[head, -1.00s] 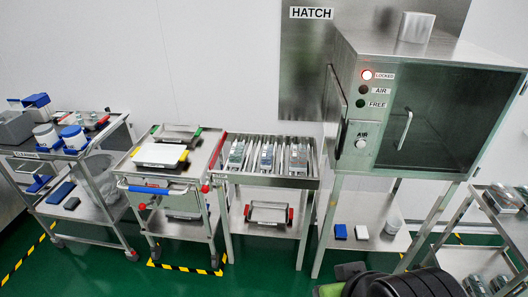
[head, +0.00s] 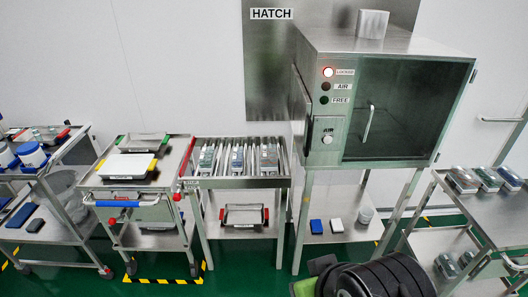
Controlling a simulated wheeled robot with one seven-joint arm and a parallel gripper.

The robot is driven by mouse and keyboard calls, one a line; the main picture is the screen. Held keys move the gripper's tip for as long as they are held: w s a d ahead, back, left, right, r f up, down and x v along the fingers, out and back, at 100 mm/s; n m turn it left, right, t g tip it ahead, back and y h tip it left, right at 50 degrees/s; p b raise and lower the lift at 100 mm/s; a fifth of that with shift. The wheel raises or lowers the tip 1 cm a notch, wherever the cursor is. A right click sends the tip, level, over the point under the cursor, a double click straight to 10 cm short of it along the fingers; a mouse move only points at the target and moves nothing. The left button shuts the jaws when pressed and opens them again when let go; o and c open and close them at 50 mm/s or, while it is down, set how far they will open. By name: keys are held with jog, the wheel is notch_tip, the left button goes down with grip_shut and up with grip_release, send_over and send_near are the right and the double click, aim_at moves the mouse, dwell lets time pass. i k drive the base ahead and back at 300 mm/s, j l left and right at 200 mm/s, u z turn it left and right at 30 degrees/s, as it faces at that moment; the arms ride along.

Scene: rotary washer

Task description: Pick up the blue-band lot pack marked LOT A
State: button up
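The steel hatch cabinet (head: 420,100) with a red light stands right of the rack. A trolley (head: 180,185) with trays is left of the rack, and a cart (head: 70,150) with white tubs is farther left. Green floor (head: 240,270) shows in front.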

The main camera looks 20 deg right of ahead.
aim_at(238, 154)
jog(key=i+j, duration=0.5)
jog(key=i+j+z, duration=0.15)
jog(key=i+j, duration=0.85)
jog(key=i+j+z, duration=0.15)
jog(key=i+j, duration=0.3)
jog(key=j, duration=0.25)
